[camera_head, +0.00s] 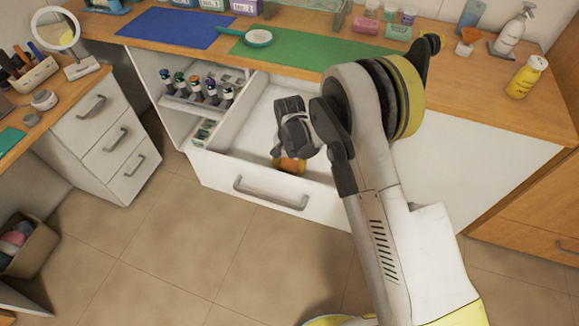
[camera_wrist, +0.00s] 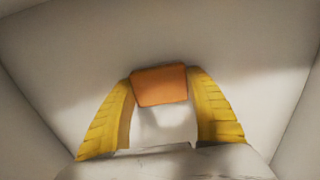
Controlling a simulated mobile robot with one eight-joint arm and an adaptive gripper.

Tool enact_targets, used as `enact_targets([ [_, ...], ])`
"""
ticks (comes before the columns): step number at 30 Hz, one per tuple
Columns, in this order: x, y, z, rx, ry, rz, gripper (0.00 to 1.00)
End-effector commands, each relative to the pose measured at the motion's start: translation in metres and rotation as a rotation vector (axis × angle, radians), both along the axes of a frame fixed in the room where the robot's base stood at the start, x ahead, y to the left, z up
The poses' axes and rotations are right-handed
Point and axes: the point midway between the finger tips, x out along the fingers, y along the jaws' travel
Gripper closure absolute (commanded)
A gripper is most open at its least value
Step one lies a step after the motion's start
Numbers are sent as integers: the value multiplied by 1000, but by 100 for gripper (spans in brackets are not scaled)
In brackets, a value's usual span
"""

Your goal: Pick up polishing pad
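The polishing pad, a small orange block (camera_wrist: 159,85), shows in the wrist view between the tips of my two yellow fingers. My gripper (camera_wrist: 160,88) has a finger against each side of the pad, with no clear gap. In the head view my gripper (camera_head: 288,163) reaches down into the open white drawer (camera_head: 262,178), near its front wall. Only a bit of orange and yellow shows there, and the rest is hidden by my gripper and wrist. I cannot tell whether the pad still touches the drawer floor.
The drawer walls rise around my gripper. Small bottles (camera_head: 212,92) stand in a side compartment at left. The counter above holds a green mat (camera_head: 300,50), a blue mat (camera_head: 176,28), a round-headed teal tool (camera_head: 258,38) and a yellow bottle (camera_head: 526,77).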

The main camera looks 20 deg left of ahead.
Motion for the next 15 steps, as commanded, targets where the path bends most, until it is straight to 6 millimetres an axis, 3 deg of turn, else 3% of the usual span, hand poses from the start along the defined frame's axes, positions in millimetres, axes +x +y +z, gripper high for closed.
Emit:
enact_targets([
  [10, 0, 0, 2, 0, 0, 0, 69],
  [15, 0, 0, 17, 0, 0, 0, 69],
])
